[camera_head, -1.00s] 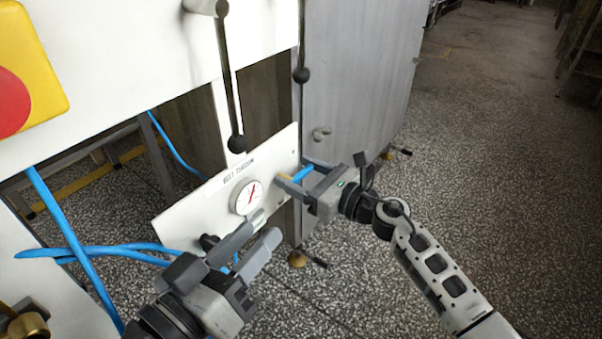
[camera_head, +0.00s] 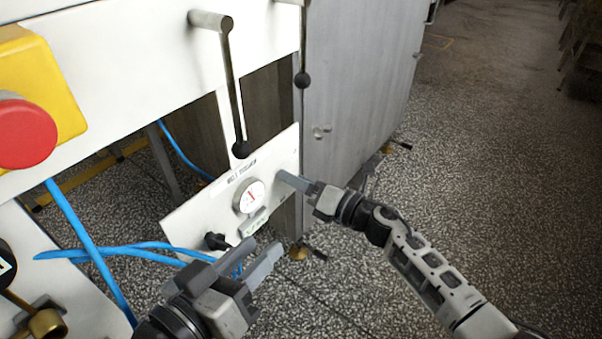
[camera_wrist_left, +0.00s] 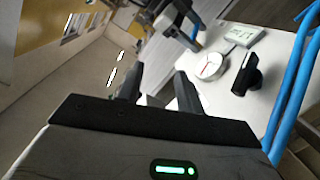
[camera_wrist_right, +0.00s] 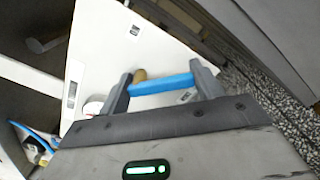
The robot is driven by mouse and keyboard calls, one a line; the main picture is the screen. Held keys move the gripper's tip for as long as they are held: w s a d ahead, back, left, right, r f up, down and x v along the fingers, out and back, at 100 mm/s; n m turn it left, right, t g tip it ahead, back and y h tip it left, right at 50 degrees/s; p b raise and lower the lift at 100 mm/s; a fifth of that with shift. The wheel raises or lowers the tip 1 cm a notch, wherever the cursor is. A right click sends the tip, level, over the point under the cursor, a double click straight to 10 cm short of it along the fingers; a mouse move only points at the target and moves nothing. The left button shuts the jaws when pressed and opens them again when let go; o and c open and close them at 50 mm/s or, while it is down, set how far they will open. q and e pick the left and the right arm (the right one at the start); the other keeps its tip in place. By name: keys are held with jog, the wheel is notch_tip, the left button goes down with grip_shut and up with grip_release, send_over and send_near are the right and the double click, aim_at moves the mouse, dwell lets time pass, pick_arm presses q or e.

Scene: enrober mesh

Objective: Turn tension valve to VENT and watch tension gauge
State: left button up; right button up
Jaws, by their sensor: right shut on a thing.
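The tension gauge (camera_head: 250,197) is a round white dial with a red needle on the white "BELT TENSION" panel (camera_head: 190,222); it also shows in the left wrist view (camera_wrist_left: 210,66). My right gripper (camera_head: 290,180) is at the panel's right end, shut on the blue valve handle (camera_wrist_right: 162,84). The handle spans the gap between its fingers, with a brass stem (camera_wrist_right: 140,75) behind it. In the head view the gripper hides the valve. I cannot read a VENT mark. My left gripper (camera_head: 258,256) is open and empty, in front of the panel's lower edge.
A black knob (camera_head: 215,241) sticks out of the panel near my left gripper. Blue hoses (camera_head: 110,252) run at the left. Levers with black ball ends (camera_head: 240,148) hang above the panel. A red emergency button (camera_head: 25,133) is upper left. Open floor lies at the right.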

jog(key=m, duration=0.2)
jog(key=m+p, duration=0.1)
jog(key=shift+s+a+f, duration=0.15)
jog(key=shift+s+f, duration=0.05)
jog(key=shift+s, duration=0.05)
jog(key=m, duration=0.1)
jog(key=m+p, duration=0.1)
jog(key=m, duration=0.1)
jog(key=m+p, duration=0.1)
jog(key=m, duration=0.1)
jog(key=shift+s+a+f, duration=0.25)
jog(key=shift+s+a, duration=0.05)
jog(key=shift+s, duration=0.1)
pick_arm(q)
jog(key=shift+s+a+f+m+g+y+p, duration=0.15)
jog(key=shift+a+f+m+g+y+p, duration=0.05)
jog(key=shift+a+f+m+g+y, duration=0.2)
jog(key=shift+s+a+f+m+g+y+p, duration=0.2)
jog(key=shift+f+m+y, duration=0.1)
jog(key=shift+f+y, duration=0.15)
pick_arm(e)
jog(key=shift+s+m, duration=0.1)
jog(key=shift+m, duration=0.4)
pick_arm(q)
jog(key=shift+f, duration=0.1)
pick_arm(e)
jog(key=shift+f, duration=0.1)
jog(key=o, duration=1)
